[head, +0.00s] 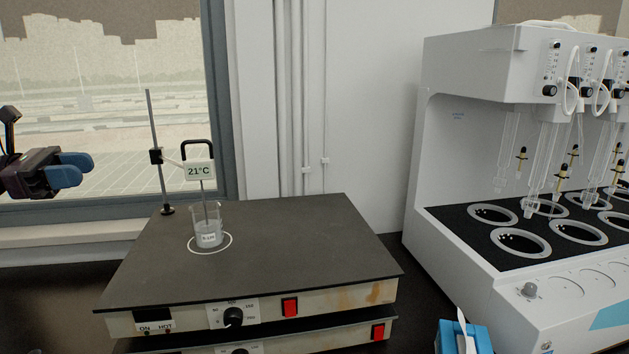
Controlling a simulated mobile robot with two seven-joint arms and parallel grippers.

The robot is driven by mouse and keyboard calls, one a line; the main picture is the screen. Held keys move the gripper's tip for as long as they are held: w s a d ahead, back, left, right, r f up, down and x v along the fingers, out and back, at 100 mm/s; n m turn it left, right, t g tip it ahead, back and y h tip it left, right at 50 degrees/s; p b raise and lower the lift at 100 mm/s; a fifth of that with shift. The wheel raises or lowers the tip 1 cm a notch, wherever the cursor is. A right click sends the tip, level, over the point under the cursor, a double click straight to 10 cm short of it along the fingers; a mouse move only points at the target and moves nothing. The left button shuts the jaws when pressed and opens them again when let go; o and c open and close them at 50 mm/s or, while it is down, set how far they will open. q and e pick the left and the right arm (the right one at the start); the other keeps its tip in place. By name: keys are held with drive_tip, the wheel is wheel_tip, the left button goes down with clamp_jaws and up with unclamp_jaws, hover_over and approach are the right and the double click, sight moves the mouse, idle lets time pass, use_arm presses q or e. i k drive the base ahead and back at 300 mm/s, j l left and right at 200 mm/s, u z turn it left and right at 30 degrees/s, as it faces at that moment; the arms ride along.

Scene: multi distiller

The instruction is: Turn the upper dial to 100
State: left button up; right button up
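The upper dial (233,317) is a black knob on a white scale plate, on the front of the upper hot plate (330,245). Its numbers are small and I cannot read the pointer setting for sure. A lower dial (240,351) shows partly at the bottom edge, on a second unit below. My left gripper (70,170), with blue fingertips, hangs in the air at the far left, in front of the window and well apart from the dial. Its fingers overlap in this view, so the gap is unclear. My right gripper is not in view.
A beaker (207,228) stands on the plate under a thermometer display (199,171) reading 21°C, by a stand rod (157,150). Red switches (290,306) sit right of the dials. A blue box (463,338) is at the front; a white distiller (480,70) stands right.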

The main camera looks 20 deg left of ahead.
sight(233, 316)
drive_tip(key=k, duration=1)
